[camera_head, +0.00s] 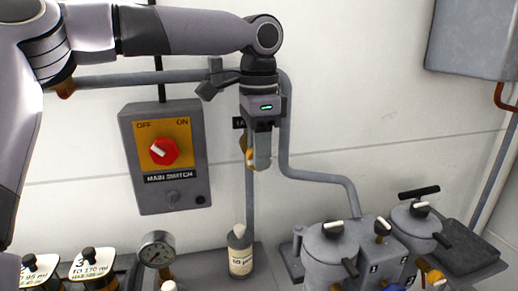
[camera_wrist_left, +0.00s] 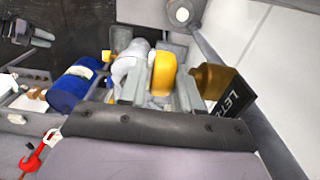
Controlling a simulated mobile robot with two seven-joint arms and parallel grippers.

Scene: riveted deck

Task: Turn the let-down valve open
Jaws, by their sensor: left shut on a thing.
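The let-down valve (camera_wrist_left: 212,80) is a brass body on the vertical wall pipe, beside a dark label (camera_wrist_left: 238,103) on which "LET" can be read. Its yellow handle (camera_wrist_left: 164,73) lies between the fingers of my left gripper (camera_wrist_left: 158,88) in the left wrist view. In the head view my left gripper (camera_head: 262,158) points downward in front of the pipe, and only a small yellow-brass part of the valve (camera_head: 249,153) shows beside it. My left gripper is shut on the handle. The gripper hides most of the valve and label. My right gripper is not in view.
A grey main switch box (camera_head: 165,190) with a red dial (camera_head: 163,151) hangs left of the valve. Below stand a bottle (camera_head: 240,255), a round gauge (camera_head: 157,250) and grey lidded pots (camera_head: 328,255). A grey pipe (camera_head: 285,120) runs close on the right.

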